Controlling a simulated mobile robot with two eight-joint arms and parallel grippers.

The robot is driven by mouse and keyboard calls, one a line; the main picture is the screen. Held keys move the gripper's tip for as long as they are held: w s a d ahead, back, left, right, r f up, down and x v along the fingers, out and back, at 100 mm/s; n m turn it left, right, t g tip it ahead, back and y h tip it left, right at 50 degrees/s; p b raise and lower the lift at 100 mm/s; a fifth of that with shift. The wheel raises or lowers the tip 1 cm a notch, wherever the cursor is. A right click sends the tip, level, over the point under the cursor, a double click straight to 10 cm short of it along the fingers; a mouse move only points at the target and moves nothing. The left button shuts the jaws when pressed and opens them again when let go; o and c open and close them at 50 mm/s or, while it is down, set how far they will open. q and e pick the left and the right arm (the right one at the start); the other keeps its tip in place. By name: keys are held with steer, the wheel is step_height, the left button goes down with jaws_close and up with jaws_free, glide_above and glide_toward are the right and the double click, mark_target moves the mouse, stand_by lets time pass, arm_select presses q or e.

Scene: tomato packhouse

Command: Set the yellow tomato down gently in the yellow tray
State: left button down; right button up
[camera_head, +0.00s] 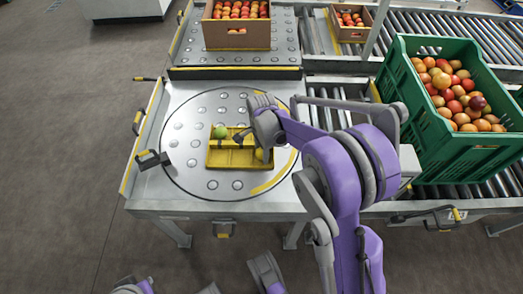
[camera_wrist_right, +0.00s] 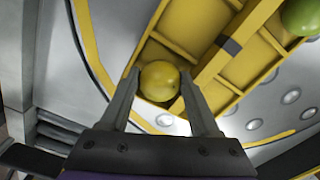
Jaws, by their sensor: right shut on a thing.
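The yellow tray (camera_head: 232,158) lies on the round ball-transfer plate and has several compartments. The yellow tomato (camera_wrist_right: 160,81) is between the fingers of my right gripper (camera_wrist_right: 158,78), which is shut on it. The tomato also shows in the head view (camera_head: 261,155), at the tray's near right compartment. In the right wrist view it appears inside or just over that compartment; I cannot tell whether it touches the floor. A green tomato (camera_head: 220,132) sits in the tray's far left part and shows at the wrist view's corner (camera_wrist_right: 301,17). My left gripper is not in view.
A green crate (camera_head: 443,157) full of tomatoes stands on the rollers at right. A cardboard box (camera_head: 236,36) of tomatoes stands at the back, a smaller box (camera_head: 349,32) beside it. The plate left of the tray is clear.

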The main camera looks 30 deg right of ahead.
steer(key=shift+f, duration=0.4)
steer(key=o, duration=1)
steer(key=c, duration=0.3)
steer(key=shift+c, duration=0.2)
steer(key=shift+r, duration=0.15)
steer(key=shift+r+p, duration=1.95)
steer(key=shift+r, duration=1.5)
